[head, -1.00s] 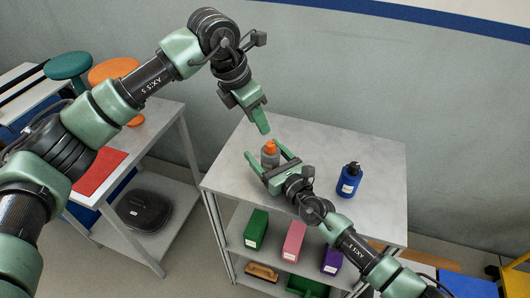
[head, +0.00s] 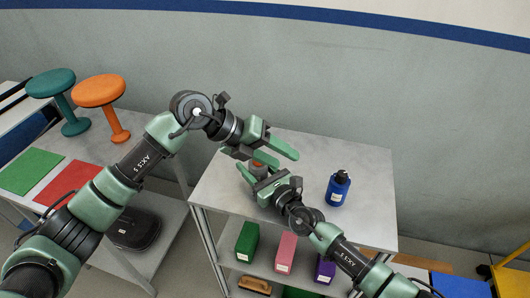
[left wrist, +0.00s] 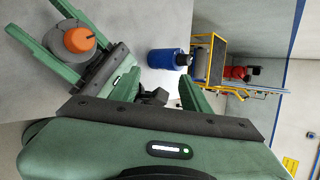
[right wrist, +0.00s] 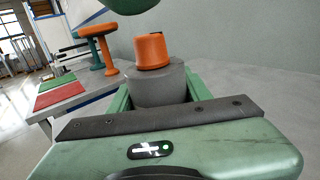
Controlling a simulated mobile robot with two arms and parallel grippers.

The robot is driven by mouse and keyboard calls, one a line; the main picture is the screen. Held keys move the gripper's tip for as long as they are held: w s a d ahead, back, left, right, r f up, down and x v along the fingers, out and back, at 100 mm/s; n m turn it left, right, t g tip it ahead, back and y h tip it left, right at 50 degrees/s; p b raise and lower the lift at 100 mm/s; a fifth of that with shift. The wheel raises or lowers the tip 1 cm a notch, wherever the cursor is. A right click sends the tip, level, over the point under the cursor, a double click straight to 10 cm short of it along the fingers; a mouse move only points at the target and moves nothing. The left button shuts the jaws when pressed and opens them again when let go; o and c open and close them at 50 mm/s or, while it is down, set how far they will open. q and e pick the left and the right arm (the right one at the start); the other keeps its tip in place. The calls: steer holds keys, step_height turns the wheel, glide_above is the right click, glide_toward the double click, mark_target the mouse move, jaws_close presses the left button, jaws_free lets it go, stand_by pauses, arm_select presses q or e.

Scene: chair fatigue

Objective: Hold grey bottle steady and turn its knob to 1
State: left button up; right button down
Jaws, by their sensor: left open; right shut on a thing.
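The grey bottle (right wrist: 158,86) with its orange knob (right wrist: 152,51) stands upright on the grey table, seen close in the right wrist view. In the head view the bottle (head: 258,171) is mostly hidden by my grippers. My right gripper (head: 256,167) is shut on the bottle's body, one finger on each side. My left gripper (head: 282,160) is open and empty, just above and beside the bottle, its fingers apart from the knob. The left wrist view shows the knob (left wrist: 78,40) off to the upper left of the left fingers. Any number marks are not readable.
A blue bottle (head: 338,188) stands on the right of the table (head: 365,215). Below, a shelf holds green, pink and purple boxes. On the left, a second table has red and green mats (head: 68,181) and two stools (head: 99,91).

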arm_select(q)
steer(key=a+f+n+t+h, duration=0.25)
steer(key=a+n+t, duration=0.3)
steer(key=n, duration=0.95)
steer(key=a+f+n+t+h, duration=0.1)
steer(key=a+f+n+t, duration=0.4)
steer(key=n, duration=0.9)
steer(key=r+x, duration=0.1)
steer(key=x, duration=1)
steer(key=shift+w+a, duration=0.2)
steer(key=shift+w, duration=0.35)
steer(key=shift+r, duration=0.15)
jaws_close()
